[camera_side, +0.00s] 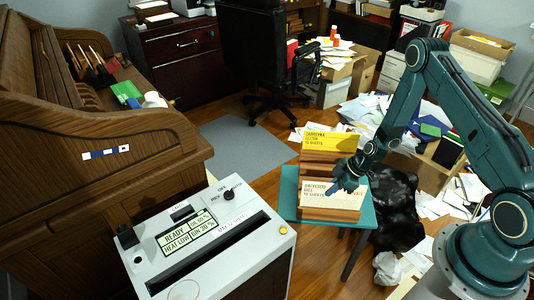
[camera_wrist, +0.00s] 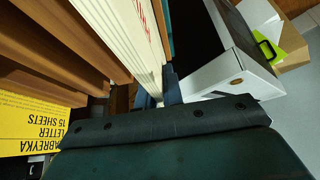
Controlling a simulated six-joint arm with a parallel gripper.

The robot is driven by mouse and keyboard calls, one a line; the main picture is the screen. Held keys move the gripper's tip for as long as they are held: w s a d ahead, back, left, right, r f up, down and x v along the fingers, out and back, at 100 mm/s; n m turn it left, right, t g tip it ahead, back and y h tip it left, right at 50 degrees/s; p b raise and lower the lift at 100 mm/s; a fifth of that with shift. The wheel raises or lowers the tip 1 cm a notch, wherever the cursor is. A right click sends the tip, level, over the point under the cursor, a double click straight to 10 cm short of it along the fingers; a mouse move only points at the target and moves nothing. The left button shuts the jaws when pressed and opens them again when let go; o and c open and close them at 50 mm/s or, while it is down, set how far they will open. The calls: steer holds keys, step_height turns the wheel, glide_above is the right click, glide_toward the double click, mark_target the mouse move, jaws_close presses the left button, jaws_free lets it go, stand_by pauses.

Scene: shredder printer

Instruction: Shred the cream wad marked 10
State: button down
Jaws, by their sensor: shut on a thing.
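The cream wad (camera_side: 318,203) stands in the front of a wooden rack (camera_side: 331,158). It has dark and red lettering, too small to read surely. A yellow wad (camera_side: 335,140) stands behind it in the rack. My gripper (camera_side: 341,187) is at the cream wad's right part, shut on it. In the wrist view the cream wad (camera_wrist: 112,32) shows as a stack of sheet edges, and my gripper's fingers (camera_wrist: 160,92) are at its end. The shredder (camera_side: 205,240) stands front left with a long dark slot; its panel reads READY, HEAT LOW and BIN 30 %.
The rack stands on a small teal table (camera_side: 288,195). A black bag (camera_side: 396,205) and crumpled white paper (camera_side: 387,268) lie to its right. A wooden roll-top desk (camera_side: 95,140) stands at left. A floor gap separates the shredder and the table. The room behind is cluttered with papers and boxes.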

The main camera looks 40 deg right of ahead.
step_height(320, 180, up, 9)
steer(key=shift+r, duration=0.2)
stand_by(0.7)
steer(key=w+a+r+n+g+y, duration=0.15)
steer(key=w+a, duration=0.25)
steer(key=a, duration=0.5)
steer(key=w+a+r+n+g, duration=0.1)
steer(key=w+a+n, duration=0.25)
steer(key=a, duration=0.55)
steer(key=a+r+n+g, duration=0.1)
steer(key=a+n, duration=0.1)
steer(key=a, duration=0.7)
steer(key=a+r+n, duration=0.1)
steer(key=a+n, duration=0.1)
steer(key=a, duration=0.7)
steer(key=shift+w+a+r+g, duration=0.2)
steer(key=shift+a+r+g, duration=0.15)
steer(key=shift+a, duration=0.05)
steer(key=shift+f, duration=0.2)
step_height(320, 180, down, 9)
steer(key=shift+r, duration=0.2)
